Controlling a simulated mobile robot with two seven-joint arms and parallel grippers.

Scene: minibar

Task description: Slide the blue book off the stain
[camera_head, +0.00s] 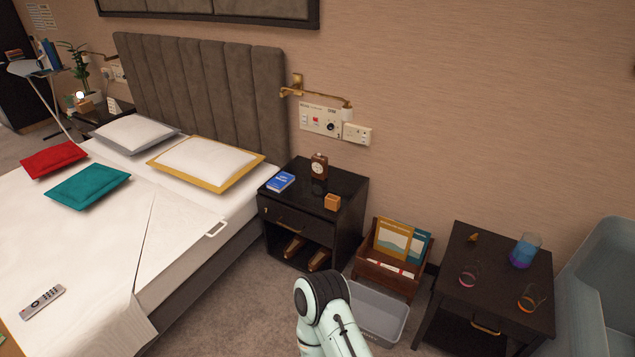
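A blue book (281,182) with pale lettering lies flat on the top of a black nightstand (318,215) beside the bed, near the top's left edge. No stain can be made out on the nightstand top; whatever lies under the book is hidden. One of my arm links rises at the bottom centre, in front of the nightstand and lower in the picture. No gripper fingers show, so neither gripper is in view.
A brown clock (319,165) and a small orange-brown box (332,202) stand right of the book. A bed (180,225) borders the nightstand on the left. A grey bin (378,312), wooden rack (385,277) and dark side table (490,285) stand to the right.

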